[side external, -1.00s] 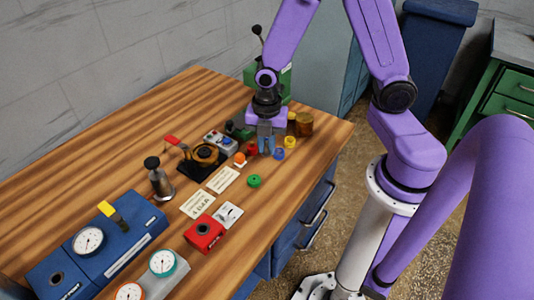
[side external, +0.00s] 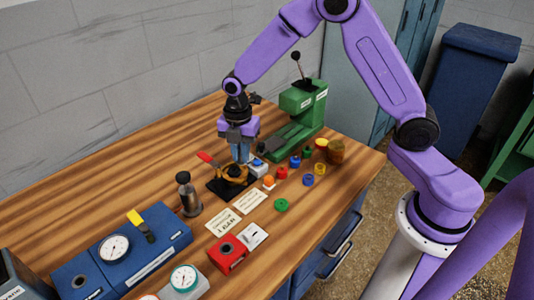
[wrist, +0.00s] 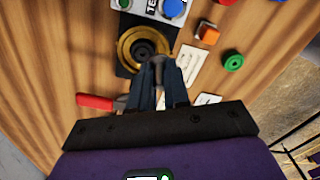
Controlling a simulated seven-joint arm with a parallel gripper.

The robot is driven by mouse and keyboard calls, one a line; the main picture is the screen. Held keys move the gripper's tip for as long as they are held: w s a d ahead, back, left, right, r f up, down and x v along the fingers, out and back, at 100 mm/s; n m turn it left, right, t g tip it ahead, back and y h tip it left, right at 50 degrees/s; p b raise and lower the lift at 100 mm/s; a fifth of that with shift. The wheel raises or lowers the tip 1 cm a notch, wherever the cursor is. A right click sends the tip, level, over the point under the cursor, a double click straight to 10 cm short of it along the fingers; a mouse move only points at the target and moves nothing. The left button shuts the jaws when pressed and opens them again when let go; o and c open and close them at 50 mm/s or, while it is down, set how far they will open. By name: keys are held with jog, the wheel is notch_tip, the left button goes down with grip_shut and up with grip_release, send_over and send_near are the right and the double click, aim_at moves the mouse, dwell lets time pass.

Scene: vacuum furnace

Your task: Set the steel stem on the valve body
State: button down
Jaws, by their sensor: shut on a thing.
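The valve body appears to be the brass round piece (side external: 232,174) with a dark centre, on a black base (side external: 218,190) with a red handle (side external: 206,158) at its left. It also shows in the wrist view (wrist: 128,55), just beyond my fingertips. My gripper (side external: 240,157) is over this brass piece, pointing down. In the wrist view my gripper (wrist: 161,68) is shut on a slim grey piece, the steel stem (wrist: 158,64), between the fingers. The stem's lower end is hidden, so I cannot tell whether it touches the body.
A grey box with a blue button (side external: 258,166) and an orange button block (side external: 269,182) stand close to the right. Several coloured rings, like the green one (side external: 281,205), lie further right. A metal plunger (side external: 188,195) stands left. A green press (side external: 300,110) stands behind.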

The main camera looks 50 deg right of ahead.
aim_at(234, 171)
jog(key=shift+w+a+f, duration=0.2)
jog(key=shift+w+a, duration=0.05)
jog(key=shift+w, duration=0.3)
jog(key=shift+w+a+f, duration=0.15)
jog(key=shift+w+a, duration=0.05)
jog(key=shift+w, duration=0.35)
jog(key=shift+f, duration=1.1)
jog(key=shift+f, duration=0.55)
dwell(0.8)
jog(key=c, duration=0.6)
grip_release()
jog(key=shift+r, duration=3.75)
